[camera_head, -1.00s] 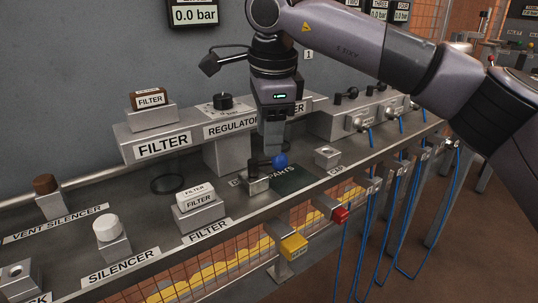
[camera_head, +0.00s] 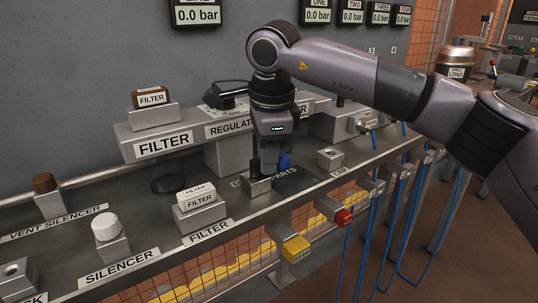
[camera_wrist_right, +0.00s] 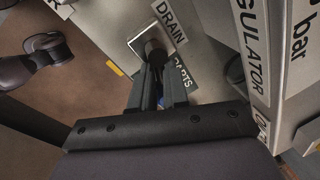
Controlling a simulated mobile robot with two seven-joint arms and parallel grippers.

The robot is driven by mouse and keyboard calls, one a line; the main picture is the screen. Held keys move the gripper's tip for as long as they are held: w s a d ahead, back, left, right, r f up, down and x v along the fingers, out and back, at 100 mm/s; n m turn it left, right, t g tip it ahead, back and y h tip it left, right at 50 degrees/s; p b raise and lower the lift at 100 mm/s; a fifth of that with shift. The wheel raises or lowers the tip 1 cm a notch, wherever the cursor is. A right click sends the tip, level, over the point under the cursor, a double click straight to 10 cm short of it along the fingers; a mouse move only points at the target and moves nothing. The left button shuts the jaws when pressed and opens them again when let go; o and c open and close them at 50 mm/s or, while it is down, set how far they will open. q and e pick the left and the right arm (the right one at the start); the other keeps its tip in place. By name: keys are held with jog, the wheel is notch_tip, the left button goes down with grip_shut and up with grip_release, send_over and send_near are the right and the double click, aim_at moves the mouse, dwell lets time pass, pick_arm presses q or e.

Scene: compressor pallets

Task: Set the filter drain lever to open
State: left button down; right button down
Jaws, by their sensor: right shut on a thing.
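The filter drain lever has a blue knob (camera_head: 285,161) and sits on a small metal block (camera_head: 257,187) on the bench's lower shelf. My right gripper (camera_head: 266,170) points down and is shut on the lever, between its pivot and the knob. In the right wrist view the fingers (camera_wrist_right: 160,80) lie beside the dark pivot (camera_wrist_right: 154,50), with a bit of blue between them. The DRAIN label (camera_wrist_right: 170,22) shows beside the block there. The fingers hide most of the lever arm. My left gripper is not in view.
A dark PARTS mat (camera_head: 296,180) lies right of the lever, with a CAP block (camera_head: 330,159) beyond it. The regulator ledge (camera_head: 225,131) stands close behind. A white FILTER piece (camera_head: 199,200) stands on the left. Yellow (camera_head: 296,247) and red (camera_head: 343,217) parts stick out in front.

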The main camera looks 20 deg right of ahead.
jog(key=shift+w+d+r+p, duration=0.1)
jog(key=shift+d+r+p, duration=0.15)
jog(key=shift+p, duration=0.35)
jog(key=shift+w+d+n+p, duration=0.2)
jog(key=shift+w+n+p, duration=0.05)
jog(key=shift+n+p, duration=0.85)
jog(key=shift+w+n+p, duration=0.15)
jog(key=shift+n+p, duration=0.55)
jog(key=shift+p, duration=0.05)
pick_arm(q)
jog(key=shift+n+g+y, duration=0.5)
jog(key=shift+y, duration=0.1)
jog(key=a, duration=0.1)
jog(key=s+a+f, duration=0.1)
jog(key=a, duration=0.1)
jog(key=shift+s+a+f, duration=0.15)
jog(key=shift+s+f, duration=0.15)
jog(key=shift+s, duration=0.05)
pick_arm(e)
jog(key=shift+w+f+n+y, duration=0.1)
jog(key=shift+f+n+y, duration=0.15)
jog(key=shift+n+y, duration=0.05)
jog(key=c, duration=1)
grip_release()
jog(key=shift+o, duration=0.2)
jog(key=shift+d, duration=0.1)
jog(key=shift+a, duration=0.2)
